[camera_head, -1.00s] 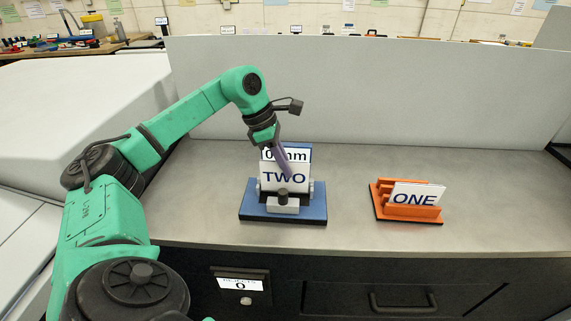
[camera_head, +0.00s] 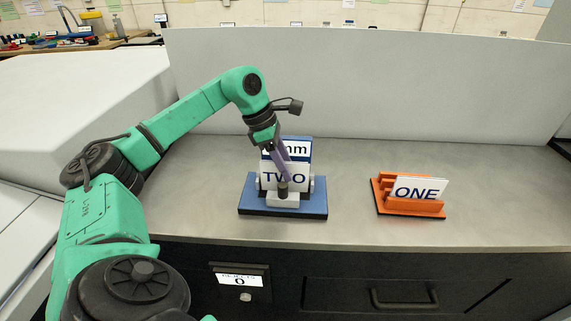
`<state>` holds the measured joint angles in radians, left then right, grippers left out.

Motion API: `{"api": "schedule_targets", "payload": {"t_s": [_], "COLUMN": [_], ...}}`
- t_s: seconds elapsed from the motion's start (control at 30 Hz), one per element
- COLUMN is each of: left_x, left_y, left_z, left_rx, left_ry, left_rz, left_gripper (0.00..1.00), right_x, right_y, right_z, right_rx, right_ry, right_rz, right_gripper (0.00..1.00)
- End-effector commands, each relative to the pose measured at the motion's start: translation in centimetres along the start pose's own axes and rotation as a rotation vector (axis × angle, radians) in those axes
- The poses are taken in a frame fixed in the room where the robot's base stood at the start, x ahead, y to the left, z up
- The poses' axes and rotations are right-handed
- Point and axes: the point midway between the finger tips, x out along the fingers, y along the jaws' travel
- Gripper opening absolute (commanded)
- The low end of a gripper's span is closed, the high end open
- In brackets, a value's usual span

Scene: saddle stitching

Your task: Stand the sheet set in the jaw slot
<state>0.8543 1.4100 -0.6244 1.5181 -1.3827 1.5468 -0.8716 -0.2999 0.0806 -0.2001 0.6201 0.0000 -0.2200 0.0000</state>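My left gripper (camera_head: 282,178) reaches down from the upper left, with its slim purple finger in front of a white panel marked TWO (camera_head: 269,178). The panel stands upright at the blue jaw fixture (camera_head: 315,204), behind its small white block with a dark knob (camera_head: 283,188). I cannot tell whether the gripper touches the panel or has its fingers open. A white sheet set marked ONE (camera_head: 427,190) leans in an orange rack (camera_head: 411,208) to the right, apart from the gripper. The jaw slot is hidden behind the panel. My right gripper is out of view.
A sign ending in "mm" (camera_head: 300,150) stands behind the panel, partly covered by my gripper. A pale wall (camera_head: 400,90) closes the back of the grey counter (camera_head: 350,225). The counter between fixture and rack is clear.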

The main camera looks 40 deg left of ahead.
Motion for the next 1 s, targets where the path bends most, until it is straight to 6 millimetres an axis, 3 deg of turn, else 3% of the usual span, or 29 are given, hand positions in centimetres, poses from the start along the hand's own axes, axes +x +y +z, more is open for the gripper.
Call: {"api": "schedule_targets", "payload": {"t_s": [0.23,0.33,0.43,0.7,0.83,1.0], "left_x": [-0.1,-1.2,-3.4,-11.8,-14.0,-14.7], "left_y": [0.0,0.1,0.1,0.0,0.0,0.0], "left_z": [0.0,0.0,0.1,0.2,0.2,0.0], "left_rx": [0.0,0.0,0.0,0.0,0.001,0.0], "left_ry": [0.0,-0.001,-0.003,-0.005,-0.003,0.0], "left_rz": [0.0,0.002,0.004,0.003,0.001,0.0], "left_gripper": [0.47,0.47,0.47,0.47,0.47,0.47], "right_x": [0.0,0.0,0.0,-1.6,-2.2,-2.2], "right_y": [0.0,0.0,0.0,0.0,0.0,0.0], "right_z": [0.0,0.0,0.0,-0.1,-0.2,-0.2], "right_rx": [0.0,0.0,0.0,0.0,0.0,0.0], "right_ry": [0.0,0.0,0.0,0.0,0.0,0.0], "right_rz": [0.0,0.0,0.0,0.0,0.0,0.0], "right_gripper": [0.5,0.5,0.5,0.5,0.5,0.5]}}
